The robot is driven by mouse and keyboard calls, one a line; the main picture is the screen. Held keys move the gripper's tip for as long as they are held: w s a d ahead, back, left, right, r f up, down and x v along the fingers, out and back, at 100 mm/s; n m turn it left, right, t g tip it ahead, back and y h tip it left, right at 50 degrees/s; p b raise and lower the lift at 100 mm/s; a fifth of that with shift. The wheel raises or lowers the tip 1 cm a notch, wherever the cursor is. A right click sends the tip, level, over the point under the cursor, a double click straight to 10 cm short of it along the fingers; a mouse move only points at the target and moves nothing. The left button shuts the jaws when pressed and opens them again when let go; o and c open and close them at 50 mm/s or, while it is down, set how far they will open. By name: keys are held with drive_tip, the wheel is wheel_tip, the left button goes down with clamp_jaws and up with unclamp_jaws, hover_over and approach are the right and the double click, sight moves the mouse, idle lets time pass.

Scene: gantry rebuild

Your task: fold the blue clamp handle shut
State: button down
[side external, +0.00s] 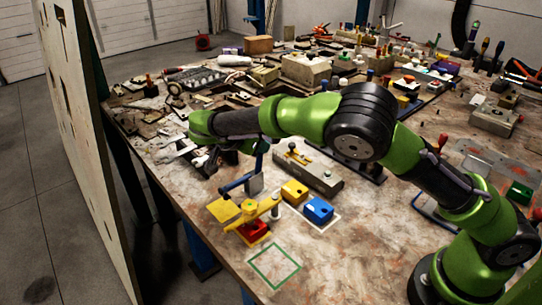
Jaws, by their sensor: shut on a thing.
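The blue clamp handle (236,184) stands raised and slanted above a yellow clamp (262,208) near the table's left front edge. My gripper (256,176) is at the upper right end of the handle, below my wrist. Its fingers are small and dark here, and they look shut on the handle. A red block (256,231) sits under the yellow clamp arm. A yellow plate or block (223,210) is at the clamp's left.
A yellow block (295,192) and a blue block (318,210) stand right of the clamp, by a white outline. A green square outline (274,266) marks bare table in front. A grey metal fixture (310,170) is behind. Tools and parts crowd the table's back.

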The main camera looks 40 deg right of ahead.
drive_tip(key=c, duration=1)
unclamp_jaws()
drive_tip(key=v, duration=1.7)
